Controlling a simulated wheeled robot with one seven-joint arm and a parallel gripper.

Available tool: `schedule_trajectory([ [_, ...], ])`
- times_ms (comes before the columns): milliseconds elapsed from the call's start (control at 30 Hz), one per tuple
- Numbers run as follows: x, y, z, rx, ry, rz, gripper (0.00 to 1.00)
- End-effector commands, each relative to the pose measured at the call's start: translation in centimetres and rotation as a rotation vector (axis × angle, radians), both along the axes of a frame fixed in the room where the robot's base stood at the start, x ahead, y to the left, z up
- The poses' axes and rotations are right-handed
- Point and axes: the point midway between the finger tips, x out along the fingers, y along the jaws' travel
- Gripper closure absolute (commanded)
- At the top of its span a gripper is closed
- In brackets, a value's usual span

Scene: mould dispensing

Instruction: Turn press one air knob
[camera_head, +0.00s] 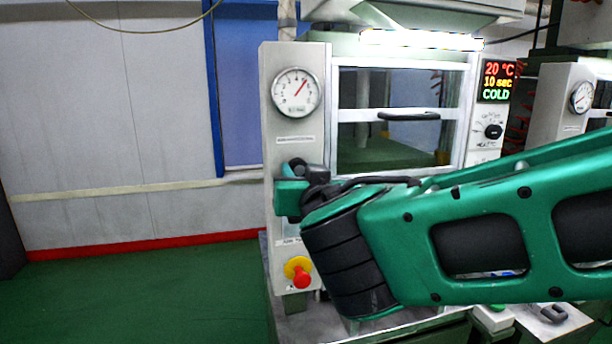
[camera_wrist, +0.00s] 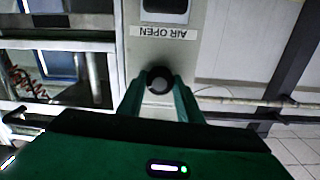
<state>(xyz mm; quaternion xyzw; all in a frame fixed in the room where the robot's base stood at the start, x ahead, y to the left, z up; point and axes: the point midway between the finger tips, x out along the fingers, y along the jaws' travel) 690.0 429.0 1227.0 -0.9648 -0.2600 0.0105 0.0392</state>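The air knob (camera_wrist: 160,80) is a round dark knob with a grey centre on the press's pale front panel. In the wrist view it sits between the tips of my gripper's green fingers (camera_wrist: 160,92), one finger on each side. The fingers stand apart by about the knob's width; whether they touch it I cannot tell. An upside-down "AIR OPEN" label (camera_wrist: 163,32) shows beyond the knob. In the head view my gripper (camera_head: 291,182) is at the panel of the press (camera_head: 296,125), below the gauge (camera_head: 296,92), and hides the knob there.
A red and yellow emergency button (camera_head: 300,274) is low on the same panel, close under my arm. The glass door with a black handle (camera_head: 409,116) is to the right. A display (camera_head: 497,82) reads 20 °C, 10 sec, COLD. Open green floor (camera_head: 140,290) lies left.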

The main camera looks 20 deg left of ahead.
Motion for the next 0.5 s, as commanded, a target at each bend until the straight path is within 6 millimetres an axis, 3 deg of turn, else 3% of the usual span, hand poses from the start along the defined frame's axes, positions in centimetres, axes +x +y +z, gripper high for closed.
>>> schedule_trajectory([
  [500, 0.27, -0.38, -0.10, -0.119, -0.070, -0.009, 0.90],
])
